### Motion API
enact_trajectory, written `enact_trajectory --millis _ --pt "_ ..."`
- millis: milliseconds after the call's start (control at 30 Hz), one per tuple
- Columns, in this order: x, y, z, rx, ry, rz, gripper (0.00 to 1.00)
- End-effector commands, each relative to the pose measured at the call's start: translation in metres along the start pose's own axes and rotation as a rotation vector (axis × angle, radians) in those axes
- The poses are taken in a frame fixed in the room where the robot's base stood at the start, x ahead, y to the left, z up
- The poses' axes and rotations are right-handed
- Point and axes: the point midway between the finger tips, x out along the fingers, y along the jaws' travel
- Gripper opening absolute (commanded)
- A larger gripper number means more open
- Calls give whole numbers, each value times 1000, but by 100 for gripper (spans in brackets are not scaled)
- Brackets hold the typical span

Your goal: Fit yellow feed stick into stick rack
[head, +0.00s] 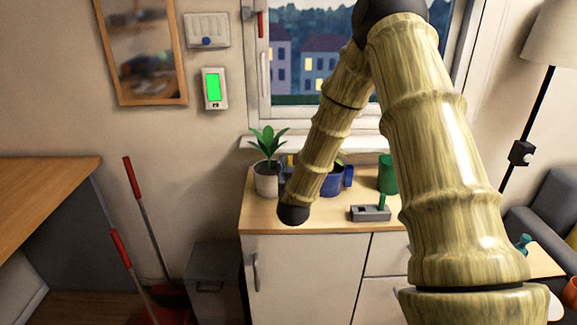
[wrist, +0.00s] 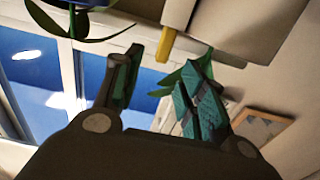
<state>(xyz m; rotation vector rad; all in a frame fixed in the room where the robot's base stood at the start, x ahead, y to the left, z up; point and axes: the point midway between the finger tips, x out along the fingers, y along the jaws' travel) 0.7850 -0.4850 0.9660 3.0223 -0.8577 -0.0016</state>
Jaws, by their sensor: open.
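The yellow feed stick (wrist: 166,44) shows in the wrist view beside a pale pot, between the directions of my fingertips. Only a short part shows, and I cannot tell how far beyond the fingers it is. In the head view a small yellow piece (head: 290,160) shows behind my arm, right of the plant. My gripper (wrist: 168,62) is open, with nothing seen held. In the head view it is hidden behind my forearm's dark end. The likely stick rack (head: 368,214) is a grey block on the cabinet top, with a green stick (head: 382,200) upright in it.
The potted plant (head: 267,178) stands left of my forearm, its leaves close to my fingers in the wrist view. A blue pot (head: 332,180) and green cup (head: 387,175) stand behind. The wooden cabinet top (head: 335,222) is bare left of the rack.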

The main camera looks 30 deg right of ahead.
Motion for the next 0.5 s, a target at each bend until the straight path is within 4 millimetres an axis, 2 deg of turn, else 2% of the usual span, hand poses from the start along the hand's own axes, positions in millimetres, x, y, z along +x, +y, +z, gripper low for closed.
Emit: enact_trajectory --millis 267,500 --pt "18 -1 0 0 -1 -1 41" --pt "48 -3 4 1 0 -2 41"
